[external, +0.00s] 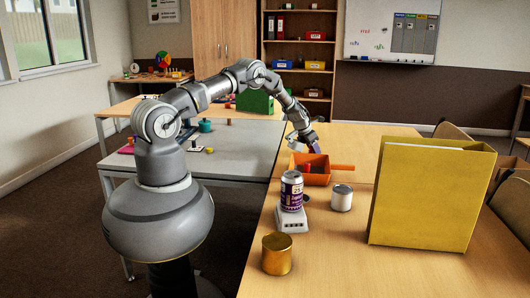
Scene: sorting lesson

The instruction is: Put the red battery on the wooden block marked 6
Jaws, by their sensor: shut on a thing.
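My gripper (313,146) is above the orange dustpan-like tray (317,178) on the wooden table, pointing down. It is shut on a small purple thing (315,150), too small to identify. A small red thing (307,168) shows at the tray's left inside, below the gripper and apart from it; I cannot tell whether it is the red battery. I cannot make out a wooden block marked 6.
A purple can (291,190) stands on a white scale (291,222). A white tin (342,198), a gold tin (277,254) and a big yellow folder (430,200) stand nearby. A grey table (235,165) adjoins at left. The wooden table's front middle is clear.

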